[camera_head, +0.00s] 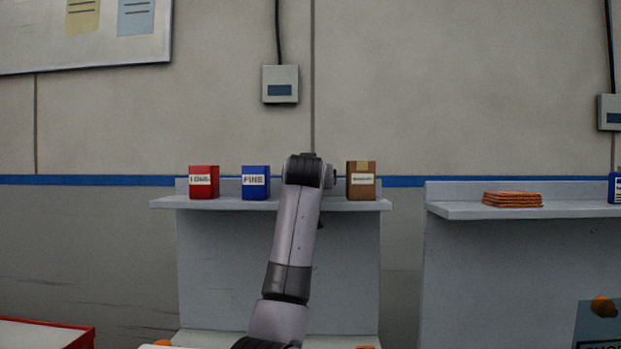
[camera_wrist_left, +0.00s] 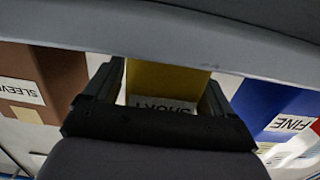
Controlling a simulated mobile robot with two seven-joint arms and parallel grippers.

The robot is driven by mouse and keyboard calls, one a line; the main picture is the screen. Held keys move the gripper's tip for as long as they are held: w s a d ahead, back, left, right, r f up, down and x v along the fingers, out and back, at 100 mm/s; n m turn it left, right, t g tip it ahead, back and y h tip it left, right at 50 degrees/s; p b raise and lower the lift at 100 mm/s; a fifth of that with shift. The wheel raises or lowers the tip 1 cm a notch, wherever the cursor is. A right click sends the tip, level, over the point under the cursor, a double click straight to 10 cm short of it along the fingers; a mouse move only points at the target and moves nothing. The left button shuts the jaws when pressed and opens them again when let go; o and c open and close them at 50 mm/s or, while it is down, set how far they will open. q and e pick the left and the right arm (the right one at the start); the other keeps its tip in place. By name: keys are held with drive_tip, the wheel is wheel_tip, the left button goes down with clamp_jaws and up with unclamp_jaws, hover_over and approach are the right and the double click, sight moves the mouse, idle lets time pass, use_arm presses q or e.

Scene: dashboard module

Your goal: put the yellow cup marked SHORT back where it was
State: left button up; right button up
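The yellow cup (camera_wrist_left: 165,80) marked SHORT shows upside down in the left wrist view, at the edge of a grey shelf (camera_head: 225,204). In the head view the cup is hidden behind my left arm. My left gripper (camera_wrist_left: 162,95) has one finger on each side of the cup, with no clear gap, and looks shut on it. In the head view my arm hides the fingers. Whether the cup's base touches the shelf is hard to tell. My right gripper is not in view.
On the same shelf stand a red container (camera_head: 204,182), a blue container marked FINE (camera_head: 256,182) left of my arm, and a brown container marked SLEEVE (camera_head: 361,180) close on its right. Another shelf (camera_head: 470,210) at right holds folded orange cloths (camera_head: 512,199).

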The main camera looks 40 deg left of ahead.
use_arm(q)
drive_tip(key=shift+r, duration=0.2)
drive_tip(key=f+b+v, duration=0.1)
drive_tip(key=b+v, duration=0.1)
drive_tip(key=v, duration=1)
drive_tip(key=shift+r, duration=0.4)
